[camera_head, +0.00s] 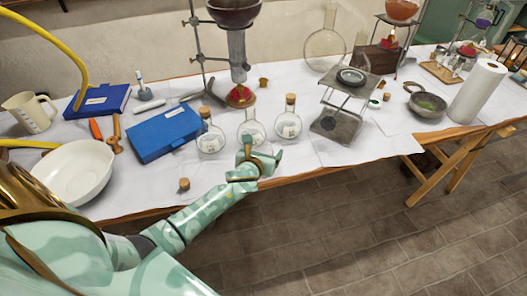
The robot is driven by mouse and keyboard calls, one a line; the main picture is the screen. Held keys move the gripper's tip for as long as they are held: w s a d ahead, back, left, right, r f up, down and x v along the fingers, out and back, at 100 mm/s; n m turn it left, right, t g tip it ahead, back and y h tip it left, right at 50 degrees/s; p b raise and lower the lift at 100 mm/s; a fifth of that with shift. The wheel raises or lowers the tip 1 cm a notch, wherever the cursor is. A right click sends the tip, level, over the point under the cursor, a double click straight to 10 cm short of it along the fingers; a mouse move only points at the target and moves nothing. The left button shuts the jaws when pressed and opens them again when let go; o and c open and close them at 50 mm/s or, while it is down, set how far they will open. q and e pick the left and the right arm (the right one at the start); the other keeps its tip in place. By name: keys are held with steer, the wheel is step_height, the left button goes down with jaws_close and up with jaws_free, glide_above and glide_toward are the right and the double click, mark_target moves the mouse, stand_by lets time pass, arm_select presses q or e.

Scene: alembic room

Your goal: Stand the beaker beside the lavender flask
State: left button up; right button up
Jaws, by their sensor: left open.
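My left gripper (258,160) is open at the table's front edge, just in front of a clear round flask (250,130) with a slim neck. The gripper covers the low part of that flask; I cannot tell whether they touch. A purple-tinted flask (483,22), perhaps the lavender one, sits in a stand at the far right, away from the gripper. I cannot pick out a beaker for certain. A cream jug (30,114) with a handle stands at the far left. My right gripper is not in view.
Corked flasks (209,138) and (289,122) flank the middle flask. A metal jack stand (338,125) is to the right. Blue boxes (163,134), a white bowl (75,172) and a small cork (184,184) lie left. A paper roll (478,92) stands right.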

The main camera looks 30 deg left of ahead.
arm_select(q)
steer(key=shift+s+r, duration=0.1)
steer(key=shift+r, duration=0.15)
steer(key=p+v, duration=0.4)
steer(key=v, duration=0.8)
steer(key=s+f+n+g+h, duration=0.1)
steer(key=s+f+n+g, duration=0.1)
steer(key=s+f+n, duration=0.35)
steer(key=s+d+f+n+g, duration=0.1)
steer(key=s+f+n+g, duration=0.15)
steer(key=f, duration=0.65)
steer(key=s+f+n+g+h, duration=0.1)
steer(key=s+f+n, duration=0.2)
steer(key=s+f, duration=0.3)
steer(key=s+d+f+n+g, duration=0.1)
steer(key=s+f+n+g, duration=0.1)
steer(key=s+f+n, duration=0.3)
steer(key=s+d+f+n+g+h, duration=0.1)
steer(key=s+f+n, duration=0.4)
steer(key=s, duration=0.9)
steer(key=s+d+f+n+g, duration=0.2)
steer(key=s+f+n+g, duration=0.2)
steer(key=s+n, duration=0.4)
steer(key=s+f, duration=0.1)
steer(key=s, duration=0.1)
steer(key=shift+s+f+h, duration=0.15)
steer(key=shift+s+h, duration=0.1)
steer(key=shift+h, duration=0.05)
steer(key=shift+d, duration=0.15)
